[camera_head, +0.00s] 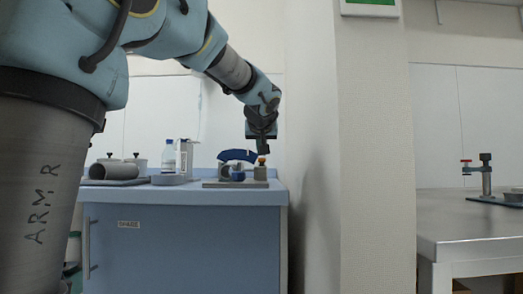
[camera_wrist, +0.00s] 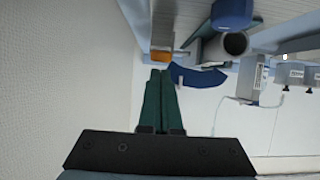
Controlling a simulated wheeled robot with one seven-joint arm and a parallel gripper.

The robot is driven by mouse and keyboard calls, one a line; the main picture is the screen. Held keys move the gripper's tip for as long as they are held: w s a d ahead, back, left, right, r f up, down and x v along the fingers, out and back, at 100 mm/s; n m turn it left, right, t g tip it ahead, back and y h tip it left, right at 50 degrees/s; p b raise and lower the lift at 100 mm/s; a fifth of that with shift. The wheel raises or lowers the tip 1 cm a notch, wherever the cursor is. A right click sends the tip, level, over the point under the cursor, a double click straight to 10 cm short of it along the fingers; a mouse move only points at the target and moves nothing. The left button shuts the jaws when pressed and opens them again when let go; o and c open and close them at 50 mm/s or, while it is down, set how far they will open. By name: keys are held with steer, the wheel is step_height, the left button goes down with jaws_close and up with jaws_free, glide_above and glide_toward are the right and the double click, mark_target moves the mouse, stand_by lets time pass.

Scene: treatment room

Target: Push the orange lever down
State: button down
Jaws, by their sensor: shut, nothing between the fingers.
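The orange lever (camera_head: 261,160) is a small piece above a grey block (camera_head: 260,174) at the right end of a fixture on the blue cabinet. In the wrist view the orange lever (camera_wrist: 160,56) shows just beyond my fingertips. My gripper (camera_head: 263,152) points down right above the lever in the head view; I cannot tell whether they touch. In the wrist view my gripper (camera_wrist: 160,72) has its green fingers together, with nothing between them. A dark blue curved part (camera_head: 237,155) of the fixture lies just left of the lever; it also shows in the wrist view (camera_wrist: 197,76).
The fixture's grey base plate (camera_head: 214,185) rests on the blue cabinet (camera_head: 180,240). A bottle (camera_head: 168,157), a white box (camera_head: 185,158) and a grey cylinder (camera_head: 113,171) stand to the left. A wall (camera_head: 312,180) rises close on the right.

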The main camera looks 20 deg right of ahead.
steer(key=r+p, duration=0.2)
steer(key=w+r+p, duration=0.1)
steer(key=r+p, duration=0.1)
steer(key=shift+r, duration=0.2)
steer(key=v, duration=0.9)
steer(key=shift+s, duration=0.5)
